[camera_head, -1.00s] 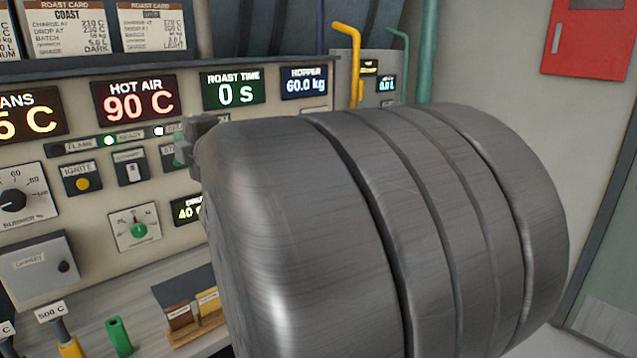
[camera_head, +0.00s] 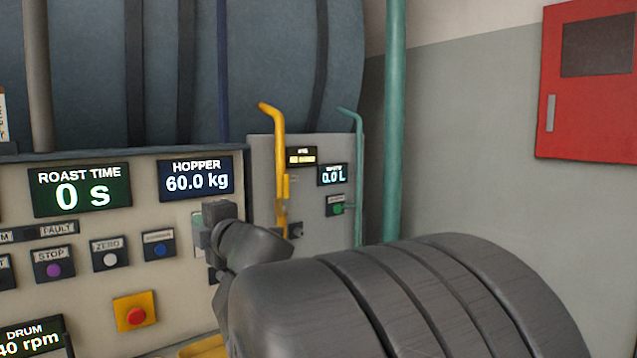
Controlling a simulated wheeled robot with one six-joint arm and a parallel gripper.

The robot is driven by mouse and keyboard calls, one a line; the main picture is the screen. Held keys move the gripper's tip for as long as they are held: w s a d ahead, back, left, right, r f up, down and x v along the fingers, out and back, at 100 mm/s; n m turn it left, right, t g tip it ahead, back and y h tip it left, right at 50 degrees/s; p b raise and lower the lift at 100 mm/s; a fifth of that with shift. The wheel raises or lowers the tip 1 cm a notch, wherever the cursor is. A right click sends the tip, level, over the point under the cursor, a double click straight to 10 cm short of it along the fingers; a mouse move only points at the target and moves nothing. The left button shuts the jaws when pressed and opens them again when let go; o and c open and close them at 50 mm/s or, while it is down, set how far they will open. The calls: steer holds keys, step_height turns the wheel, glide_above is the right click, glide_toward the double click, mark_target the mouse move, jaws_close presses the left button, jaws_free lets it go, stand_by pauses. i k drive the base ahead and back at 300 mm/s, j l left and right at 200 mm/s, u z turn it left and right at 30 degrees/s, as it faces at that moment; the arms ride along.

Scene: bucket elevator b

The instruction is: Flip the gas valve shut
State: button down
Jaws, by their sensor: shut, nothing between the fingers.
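A yellow gas pipe (camera_head: 280,145) runs down the front of a grey panel, with a bent top. A small yellow piece on it, seemingly the valve lever (camera_head: 286,187), lies along the pipe. Lower down, a dark fitting (camera_head: 295,230) sits beside the pipe. My gripper (camera_head: 212,224) is shut and empty, at the far end of my arm, in front of the control panel and left of the yellow pipe in the picture. It appears small and dark, and my arm hides part of it. My large grey arm link covers the bottom right and hides what lies behind it.
The control panel (camera_head: 110,215) at left carries displays, buttons and a red stop button (camera_head: 136,316) on yellow. A teal pipe (camera_head: 395,120) stands right of the grey panel (camera_head: 262,160). A red cabinet (camera_head: 585,120) hangs on the right wall. The space before the wall looks clear.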

mark_target(286, 186)
steer(key=i+l, duration=0.4)
steer(key=i, duration=0.15)
steer(key=i+l, duration=0.35)
steer(key=i, duration=0.2)
